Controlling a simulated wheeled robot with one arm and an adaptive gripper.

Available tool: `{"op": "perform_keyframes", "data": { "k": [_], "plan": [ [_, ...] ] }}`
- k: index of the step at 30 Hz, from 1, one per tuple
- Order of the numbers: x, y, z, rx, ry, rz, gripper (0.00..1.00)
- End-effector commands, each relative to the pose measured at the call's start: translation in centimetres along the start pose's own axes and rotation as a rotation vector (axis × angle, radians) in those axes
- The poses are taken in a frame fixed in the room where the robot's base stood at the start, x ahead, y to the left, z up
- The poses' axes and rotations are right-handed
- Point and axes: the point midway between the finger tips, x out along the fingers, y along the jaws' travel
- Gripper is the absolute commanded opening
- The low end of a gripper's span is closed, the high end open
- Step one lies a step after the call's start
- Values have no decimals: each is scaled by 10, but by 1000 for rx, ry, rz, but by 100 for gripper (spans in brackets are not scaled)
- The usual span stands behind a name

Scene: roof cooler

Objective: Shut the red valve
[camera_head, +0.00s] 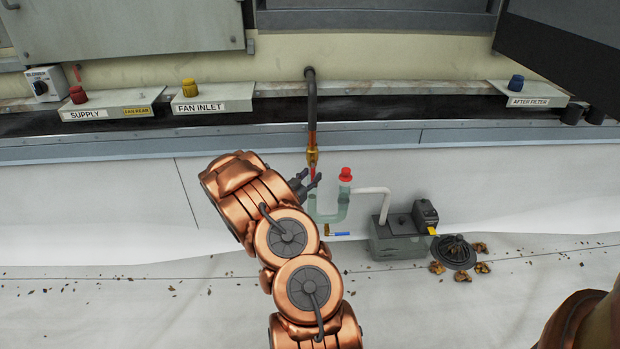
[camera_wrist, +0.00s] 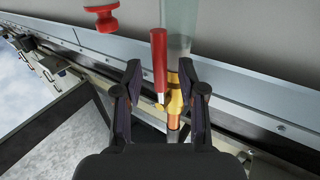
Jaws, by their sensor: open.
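The red valve has a red lever handle (camera_wrist: 159,60) on a yellow brass body (camera_wrist: 175,98). In the wrist view the lever lies between the two open fingers of my gripper (camera_wrist: 165,85), in line with the pipe, with gaps on both sides. No finger clearly touches it. In the head view the lever (camera_head: 313,173) hangs down along the pipe below the brass body (camera_head: 312,157). My gripper (camera_head: 307,184) reaches it from the left, and my arm hides part of the wall behind.
A clear U-shaped trap (camera_head: 330,214) with a red cap (camera_head: 346,174) stands just right of the valve. A blue lever (camera_head: 340,234) sits below. A grey pump box (camera_head: 398,238), a round strainer (camera_head: 455,252) and brown leaves lie right. Labelled panels line the ledge above.

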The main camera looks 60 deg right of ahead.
Motion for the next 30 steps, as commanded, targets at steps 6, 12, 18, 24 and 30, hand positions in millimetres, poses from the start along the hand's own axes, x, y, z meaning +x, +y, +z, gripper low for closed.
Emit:
{"op": "perform_keyframes", "data": {
  "k": [6, 12, 18, 24, 30],
  "plan": [
    [0, 0, 0, 0, 0, 0, 28],
    [0, 0, 0, 1, 0, 0, 7],
    [0, 0, 0, 0, 0, 0, 0],
    [0, 0, 0, 0, 0, 0, 0],
    [0, 0, 0, 1, 0, 0, 0]
  ]
}}
